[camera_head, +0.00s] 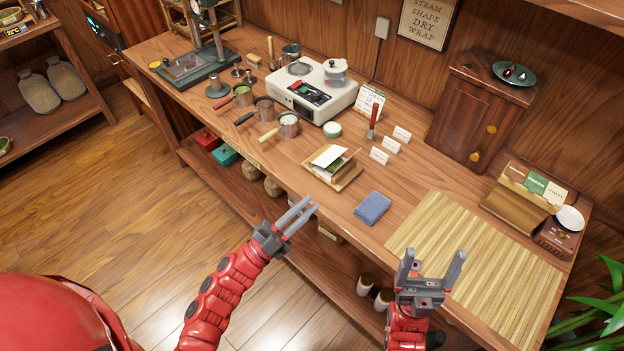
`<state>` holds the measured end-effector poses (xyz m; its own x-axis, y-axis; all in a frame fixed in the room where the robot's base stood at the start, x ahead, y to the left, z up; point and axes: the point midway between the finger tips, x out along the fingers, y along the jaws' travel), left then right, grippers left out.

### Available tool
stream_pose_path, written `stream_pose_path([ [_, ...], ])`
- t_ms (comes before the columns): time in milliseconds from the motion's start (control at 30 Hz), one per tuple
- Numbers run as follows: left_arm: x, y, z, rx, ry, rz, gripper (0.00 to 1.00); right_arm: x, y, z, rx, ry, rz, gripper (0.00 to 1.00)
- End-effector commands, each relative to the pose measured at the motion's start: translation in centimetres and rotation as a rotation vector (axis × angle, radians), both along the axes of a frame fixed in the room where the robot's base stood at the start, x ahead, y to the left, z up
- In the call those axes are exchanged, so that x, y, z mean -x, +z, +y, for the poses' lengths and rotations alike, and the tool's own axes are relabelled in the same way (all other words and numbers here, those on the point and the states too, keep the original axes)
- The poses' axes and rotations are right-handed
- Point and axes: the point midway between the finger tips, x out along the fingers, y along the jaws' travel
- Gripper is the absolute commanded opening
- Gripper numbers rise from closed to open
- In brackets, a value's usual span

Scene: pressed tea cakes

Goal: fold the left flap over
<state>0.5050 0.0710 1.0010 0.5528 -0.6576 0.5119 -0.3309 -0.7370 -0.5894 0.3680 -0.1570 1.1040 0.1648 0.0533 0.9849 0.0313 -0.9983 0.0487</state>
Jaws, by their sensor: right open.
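A small wooden tray (349,182) stands near the front edge of the bench. On it lies a wrapper (326,157) with pale raised flaps, and a bit of green shows between them. The left flap stands up at a slant; how far it is folded is hard to tell. My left gripper (311,204) is in front of the bench edge, below and left of the tray, apart from it. Its two fingers show a narrow gap with nothing between them. My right gripper (433,256) is open and empty, fingers up, in front of the bamboo mat.
A folded blue cloth (372,208) lies right of the tray. The bamboo mat (480,262) covers the bench's right part. Several pots, including one steel pot (288,125), stand left of the tray. A red-handled tool (374,119) and small cards stand behind it.

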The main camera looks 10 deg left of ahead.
Motion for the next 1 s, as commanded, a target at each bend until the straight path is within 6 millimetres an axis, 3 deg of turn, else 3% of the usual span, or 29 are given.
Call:
stream_pose_path([
  [133,-4.0,-4.5,1.3,-0.32,0.141,0.037,0.15,0.0,0.2,0.0,0.0,0.0,0.0,0.85],
  [233,-6.3,-7.1,3.6,-0.503,0.244,0.059,0.15,0.0,0.3,0.0,0.0,0.0,0.0,0.85],
  [400,-8.3,-9.3,6.7,-0.669,0.348,0.082,0.15,0.0,0.4,0.0,0.0,0.0,0.0,0.85],
  [467,-8.8,-9.4,6.9,-0.686,0.36,0.084,0.15,0.0,0.5,0.0,0.0,0.0,0.0,0.85],
  [667,-11.1,-9.2,5.1,-0.686,0.357,0.084,0.15,0.0,1.4,0.0,0.0,0.0,0.0,0.85],
  [1000,-17.7,-9.2,0.3,-0.684,0.356,0.084,0.15,0.0,2.7,0.0,0.0,0.0,0.0,0.85],
])
